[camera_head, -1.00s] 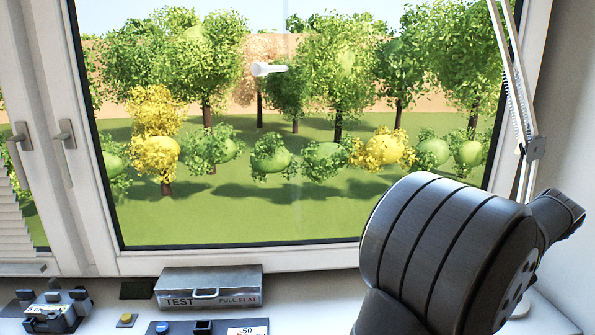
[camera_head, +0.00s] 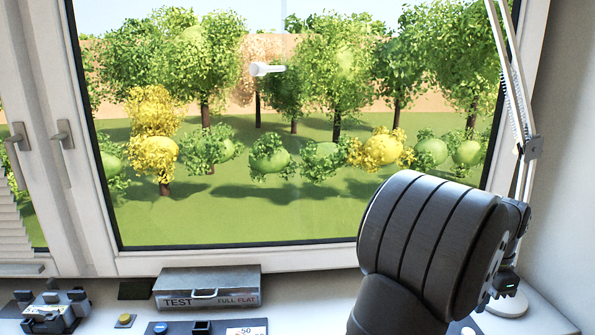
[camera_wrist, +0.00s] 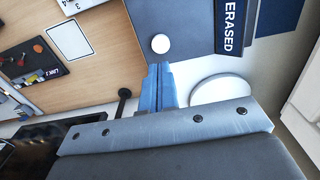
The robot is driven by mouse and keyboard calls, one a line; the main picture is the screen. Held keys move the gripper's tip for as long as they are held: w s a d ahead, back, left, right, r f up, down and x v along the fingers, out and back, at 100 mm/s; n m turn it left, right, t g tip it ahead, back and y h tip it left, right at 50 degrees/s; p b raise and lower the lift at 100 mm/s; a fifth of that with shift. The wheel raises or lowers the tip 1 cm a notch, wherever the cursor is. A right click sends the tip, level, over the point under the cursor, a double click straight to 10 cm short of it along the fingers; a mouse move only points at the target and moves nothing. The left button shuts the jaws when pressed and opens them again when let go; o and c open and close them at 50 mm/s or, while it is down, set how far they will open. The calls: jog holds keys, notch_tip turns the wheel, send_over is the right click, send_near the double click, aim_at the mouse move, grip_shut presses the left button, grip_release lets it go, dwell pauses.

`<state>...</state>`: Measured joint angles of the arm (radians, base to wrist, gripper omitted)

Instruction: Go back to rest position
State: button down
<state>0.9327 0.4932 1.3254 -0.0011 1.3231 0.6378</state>
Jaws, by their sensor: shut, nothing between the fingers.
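My gripper (camera_wrist: 156,88) shows in the wrist view as two blue fingers pressed together, with nothing between them. Its tip is close in the picture to a grey panel with a white round spot (camera_wrist: 161,44); I cannot tell whether they touch. In the head view only my dark, ribbed arm links show at the lower right, in front of the window, and the gripper itself is hidden.
A white lamp stand (camera_head: 508,304) is close to my arm at the right. A grey TEST box (camera_head: 208,286) and a black device (camera_head: 50,312) are on the white sill. The wrist view shows a dark blue ERASED label (camera_wrist: 228,28) and a wooden surface (camera_wrist: 85,70).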

notch_tip(320, 180, up, 10)
jog(key=a, duration=0.1)
dwell(0.4)
